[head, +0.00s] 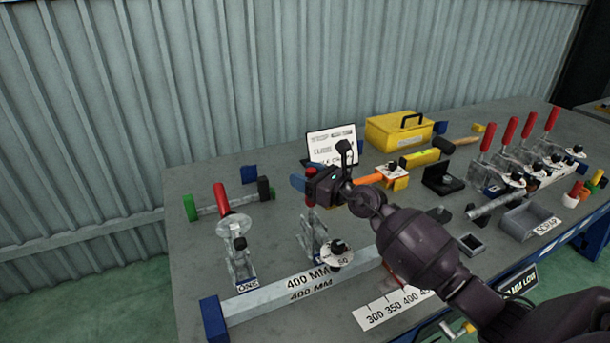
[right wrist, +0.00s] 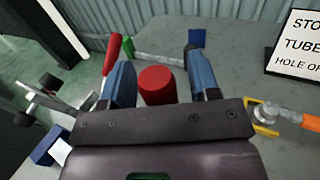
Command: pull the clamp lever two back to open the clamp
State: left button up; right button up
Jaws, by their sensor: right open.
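The clamp next to clamp one, taken as clamp two (head: 318,238), stands on the bench with a clear body; I see no number on it. Its red lever grip (head: 311,171) points up, partly hidden by my gripper. My right gripper (head: 304,182) is open at the lever top, its blue fingers to either side. In the right wrist view the red grip (right wrist: 157,86) sits between the open fingers (right wrist: 160,68), with gaps on both sides. Clamp one (head: 240,262), labelled ONE, stands to the left with its red lever (head: 221,197) raised. My left gripper is out of view.
A grey 400 MM bar (head: 270,296) lies in front of the clamps. A sign (head: 332,144) and a yellow toolbox (head: 398,131) stand behind. Several more red-levered clamps (head: 510,165) and a scrap tray (head: 530,220) are at the right.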

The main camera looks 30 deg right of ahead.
jog(key=shift+w+a, duration=0.1)
jog(key=shift+w, duration=0.1)
grip_shut()
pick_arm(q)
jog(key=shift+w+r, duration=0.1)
